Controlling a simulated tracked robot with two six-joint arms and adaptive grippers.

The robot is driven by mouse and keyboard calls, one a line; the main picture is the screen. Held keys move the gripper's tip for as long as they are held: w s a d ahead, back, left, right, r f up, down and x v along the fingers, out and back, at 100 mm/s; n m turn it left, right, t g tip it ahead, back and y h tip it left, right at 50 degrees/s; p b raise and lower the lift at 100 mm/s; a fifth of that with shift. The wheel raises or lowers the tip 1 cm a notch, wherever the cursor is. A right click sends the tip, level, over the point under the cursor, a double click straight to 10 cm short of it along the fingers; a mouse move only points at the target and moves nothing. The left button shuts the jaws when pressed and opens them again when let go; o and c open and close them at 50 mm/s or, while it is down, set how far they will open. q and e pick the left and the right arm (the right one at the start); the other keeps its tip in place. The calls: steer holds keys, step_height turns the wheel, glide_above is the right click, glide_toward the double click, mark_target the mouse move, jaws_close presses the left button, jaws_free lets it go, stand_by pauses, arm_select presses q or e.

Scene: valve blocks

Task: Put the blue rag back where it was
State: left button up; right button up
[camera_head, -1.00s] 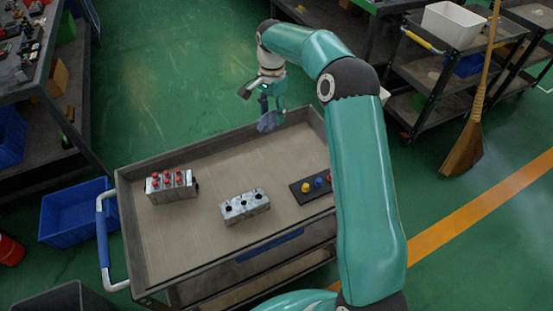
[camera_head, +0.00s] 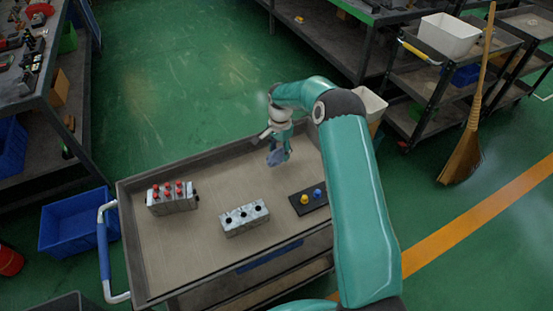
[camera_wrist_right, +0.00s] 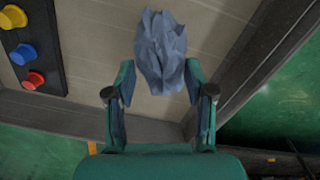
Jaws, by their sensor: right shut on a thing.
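The blue rag (camera_head: 277,157) is a crumpled grey-blue cloth. It also shows in the right wrist view (camera_wrist_right: 160,48), between the fingertips. My right gripper (camera_head: 279,146) is shut on the rag over the far right part of the cart's tray (camera_head: 215,165). In the right wrist view my right gripper (camera_wrist_right: 162,85) has a finger on each side of the cloth. I cannot tell whether the rag touches the tray. My left gripper is not in view.
On the tray stand a block with red-topped valves (camera_head: 172,197), a grey block with dark holes (camera_head: 244,217) and a black plate with coloured knobs (camera_head: 309,198), partly behind my right arm. The tray has a raised rim. A blue bin (camera_head: 78,222) sits on the floor at left.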

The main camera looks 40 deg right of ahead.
mark_target(279, 156)
steer(key=shift+s+f+p, duration=0.1)
steer(key=shift+f+p, duration=0.3)
steer(key=shift+f, duration=1.8)
steer(key=o, duration=1)
steer(key=shift+o, duration=0.2)
steer(key=shift+r, duration=0.55)
step_height(279, 156, up, 10)
steer(key=b, duration=0.3)
steer(key=shift+r, duration=0.5)
